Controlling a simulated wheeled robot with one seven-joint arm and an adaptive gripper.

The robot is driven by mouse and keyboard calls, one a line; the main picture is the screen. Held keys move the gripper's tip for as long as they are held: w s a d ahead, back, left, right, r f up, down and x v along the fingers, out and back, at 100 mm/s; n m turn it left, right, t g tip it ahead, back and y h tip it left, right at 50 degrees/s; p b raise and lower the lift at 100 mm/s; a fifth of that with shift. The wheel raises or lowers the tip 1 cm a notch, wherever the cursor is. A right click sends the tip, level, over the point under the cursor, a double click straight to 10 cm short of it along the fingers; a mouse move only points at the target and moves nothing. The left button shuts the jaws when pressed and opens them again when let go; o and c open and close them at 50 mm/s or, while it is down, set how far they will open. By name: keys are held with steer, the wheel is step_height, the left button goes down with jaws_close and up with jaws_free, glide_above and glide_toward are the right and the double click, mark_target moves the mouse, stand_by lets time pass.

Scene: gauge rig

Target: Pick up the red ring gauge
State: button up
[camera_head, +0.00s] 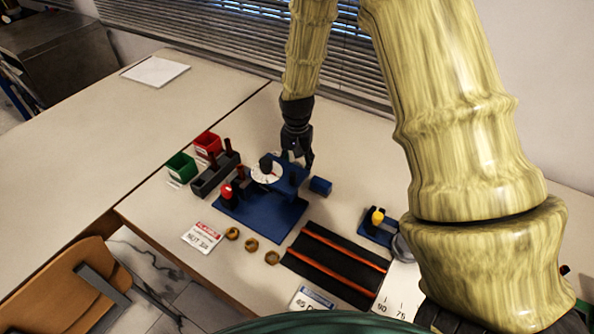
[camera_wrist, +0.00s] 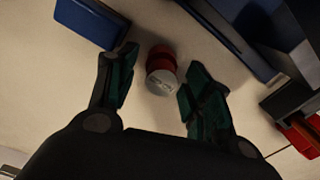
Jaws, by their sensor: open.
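A small round piece, red on its side with a silvery, marked top (camera_wrist: 161,82), stands on the pale table in the wrist view; it looks like the red ring gauge. My gripper (camera_wrist: 162,64) is open, with one dark finger on each side of it and visible gaps between. In the head view my gripper (camera_head: 299,161) points down behind the blue fixture (camera_head: 262,216). The ring gauge cannot be made out clearly there, near the fingers.
A blue block (camera_head: 320,186) lies close to my gripper, right of the fixture. A red bin (camera_head: 207,143) and a green bin (camera_head: 181,166) stand to the left. Several brass nuts (camera_head: 251,244) and a black mat with orange rails (camera_head: 335,265) lie in front.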

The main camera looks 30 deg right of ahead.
steer(key=shift+f, duration=0.1)
jaws_close()
stand_by(0.4)
